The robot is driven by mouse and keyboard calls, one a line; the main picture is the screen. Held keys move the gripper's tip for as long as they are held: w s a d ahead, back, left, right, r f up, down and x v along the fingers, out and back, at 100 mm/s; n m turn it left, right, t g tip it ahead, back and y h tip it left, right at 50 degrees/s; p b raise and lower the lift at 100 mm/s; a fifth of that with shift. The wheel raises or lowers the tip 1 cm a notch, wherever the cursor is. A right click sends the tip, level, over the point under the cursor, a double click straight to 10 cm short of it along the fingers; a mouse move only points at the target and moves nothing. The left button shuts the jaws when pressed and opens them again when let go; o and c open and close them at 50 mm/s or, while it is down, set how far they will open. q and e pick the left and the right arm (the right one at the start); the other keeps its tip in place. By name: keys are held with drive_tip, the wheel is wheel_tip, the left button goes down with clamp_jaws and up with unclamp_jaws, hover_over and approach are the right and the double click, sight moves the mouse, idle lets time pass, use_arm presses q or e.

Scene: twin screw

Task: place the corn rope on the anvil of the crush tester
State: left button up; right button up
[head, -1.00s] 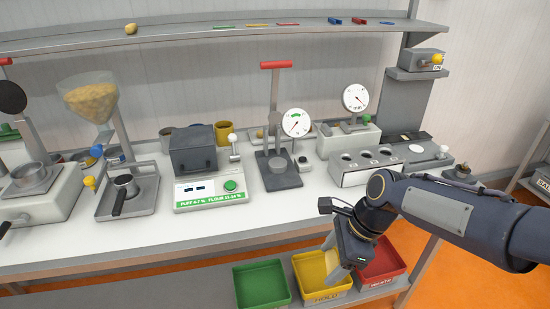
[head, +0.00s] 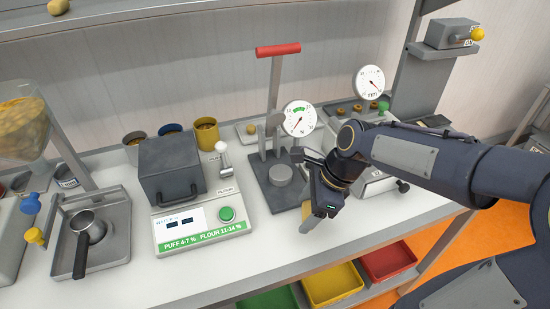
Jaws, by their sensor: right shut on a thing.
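The crush tester (head: 274,95) has a red-topped lever, a dark base and a round dial (head: 299,118) with a green band. Its anvil (head: 280,174), a short round grey block, stands bare on the base. My right gripper (head: 307,226) points down just right of and in front of the base, near the bench's front edge. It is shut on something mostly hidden. My left gripper is not in view.
A puff-and-flour meter (head: 201,231) with a dark box (head: 171,166) stands left of the tester. A second dial gauge (head: 369,83) is behind my right arm. Green, yellow (head: 332,285) and red (head: 388,261) bins sit below the bench edge.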

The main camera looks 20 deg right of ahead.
drive_tip(key=w, duration=0.4)
drive_tip(key=w+p, duration=0.1)
drive_tip(key=w, duration=0.3)
drive_tip(key=w+p, duration=0.1)
drive_tip(key=w, duration=0.3)
drive_tip(key=shift+w+d, duration=0.3)
drive_tip(key=shift+d, duration=0.05)
drive_tip(key=w+p, duration=0.1)
drive_tip(key=w, duration=0.3)
drive_tip(key=shift+w+d, duration=0.1)
drive_tip(key=shift+f, duration=0.25)
drive_tip(key=shift+f, duration=0.2)
drive_tip(key=o, duration=0.7)
drive_tip(key=shift+r, duration=0.1)
